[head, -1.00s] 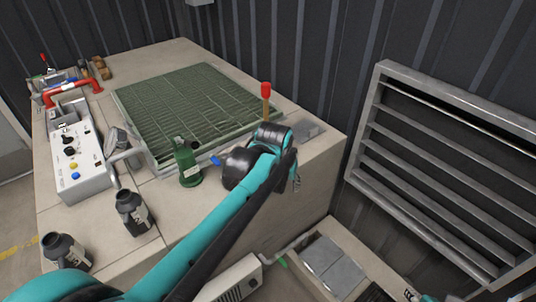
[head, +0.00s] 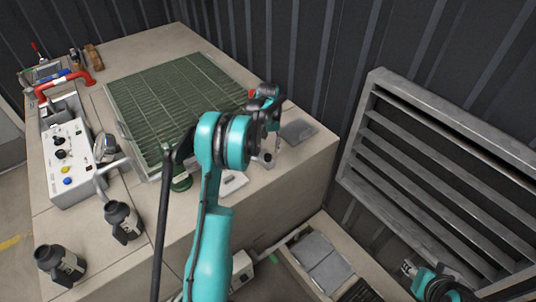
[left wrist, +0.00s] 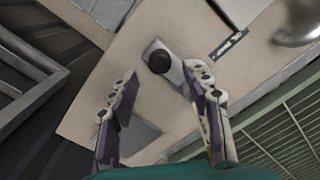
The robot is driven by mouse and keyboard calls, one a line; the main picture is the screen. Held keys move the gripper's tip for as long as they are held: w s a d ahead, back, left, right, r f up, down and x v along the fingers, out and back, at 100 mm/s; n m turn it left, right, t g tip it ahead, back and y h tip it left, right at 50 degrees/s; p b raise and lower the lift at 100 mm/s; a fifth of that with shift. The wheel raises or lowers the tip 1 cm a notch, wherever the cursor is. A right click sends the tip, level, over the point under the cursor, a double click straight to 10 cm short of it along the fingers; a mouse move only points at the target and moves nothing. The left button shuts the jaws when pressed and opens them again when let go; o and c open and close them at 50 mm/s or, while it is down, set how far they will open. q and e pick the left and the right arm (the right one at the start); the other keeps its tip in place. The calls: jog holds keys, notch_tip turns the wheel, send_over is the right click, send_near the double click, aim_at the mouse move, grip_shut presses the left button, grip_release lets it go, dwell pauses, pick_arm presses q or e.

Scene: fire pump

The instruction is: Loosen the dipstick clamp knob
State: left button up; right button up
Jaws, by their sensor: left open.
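The black round knob (left wrist: 158,61) shows in the left wrist view, on a small pale metal block on the beige top. I take it for the clamp knob. My left gripper (left wrist: 161,76) is open and empty, one finger on each side, with the knob near the gap between the fingertips; I see no contact. In the head view my left gripper (head: 274,122) is mostly hidden by its own wrist. A bit of red (head: 252,94), probably the dipstick handle, shows behind the wrist. My right gripper (head: 409,268) is small at the lower right, its jaws unclear.
A green grating (head: 165,85) covers much of the bench. A white control box (head: 70,160) and dark bottles (head: 123,220) stand left. A green bottle (head: 181,182) is partly behind my arm. A louvred metal frame (head: 440,170) stands right. A grey plate (head: 298,132) lies nearby.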

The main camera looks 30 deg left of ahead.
aim_at(268, 155)
pick_arm(q)
notch_tip(268, 155, down, 5)
jog(key=shift+r+b, duration=0.15)
jog(key=shift+b, duration=0.35)
grip_shut()
